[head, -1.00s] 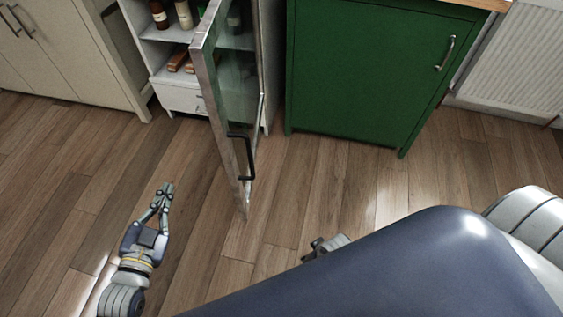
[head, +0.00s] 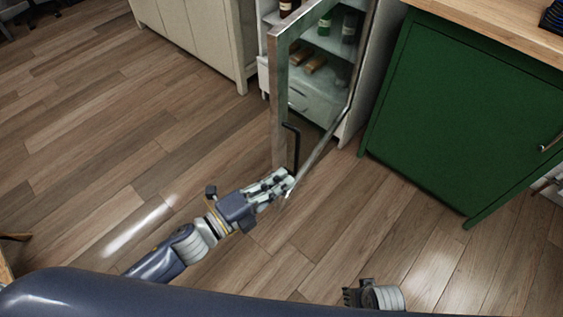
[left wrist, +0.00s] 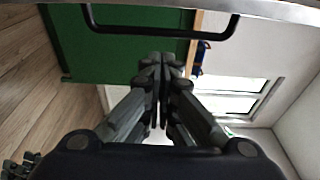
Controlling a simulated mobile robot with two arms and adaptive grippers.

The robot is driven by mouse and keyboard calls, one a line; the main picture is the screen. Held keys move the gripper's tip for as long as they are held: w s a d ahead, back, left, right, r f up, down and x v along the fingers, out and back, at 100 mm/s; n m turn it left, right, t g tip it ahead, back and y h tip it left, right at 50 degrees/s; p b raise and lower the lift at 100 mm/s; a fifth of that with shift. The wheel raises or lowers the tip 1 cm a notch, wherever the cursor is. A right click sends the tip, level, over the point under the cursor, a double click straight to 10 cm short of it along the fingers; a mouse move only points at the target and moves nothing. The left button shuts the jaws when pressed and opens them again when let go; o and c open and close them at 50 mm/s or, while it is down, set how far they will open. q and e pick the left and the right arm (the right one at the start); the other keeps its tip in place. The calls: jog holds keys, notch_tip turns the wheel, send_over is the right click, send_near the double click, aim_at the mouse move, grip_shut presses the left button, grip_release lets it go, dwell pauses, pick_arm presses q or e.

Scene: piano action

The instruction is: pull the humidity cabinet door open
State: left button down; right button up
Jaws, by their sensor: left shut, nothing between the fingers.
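The humidity cabinet door (head: 278,105) is a glass pane in a metal frame. It stands part-open in the head view, swung out towards me from its right side. Its black bar handle (head: 297,148) is near the free edge; the handle also crosses the top of the left wrist view (left wrist: 160,32). My left gripper (head: 288,181) is shut and empty by the handle's lower end; I cannot tell if it touches the door. In the left wrist view its closed fingertips (left wrist: 164,60) lie below the handle bar. My right gripper (head: 352,296) shows partly at the bottom; its fingers are unclear.
The cabinet's shelves hold bottles (head: 324,24) and brown items (head: 315,64), above a white drawer (head: 318,102). A green cabinet (head: 455,110) with a wooden top stands to the right. Pale cupboards (head: 200,35) stand to the left. The wooden floor (head: 100,130) at left is clear.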

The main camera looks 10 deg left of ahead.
aim_at(295, 157)
pick_arm(q)
jog(key=w, duration=0.4)
jog(key=shift+w+f, duration=0.1)
jog(key=shift+w, duration=0.25)
jog(key=shift+w+a, duration=0.15)
jog(key=shift+a, duration=0.05)
pick_arm(e)
jog(key=shift+w+d+r, duration=0.1)
jog(key=shift+d+r, duration=0.1)
jog(key=shift+r, duration=0.1)
pick_arm(q)
jog(key=shift+a, duration=0.1)
pick_arm(e)
jog(key=shift+f, duration=0.1)
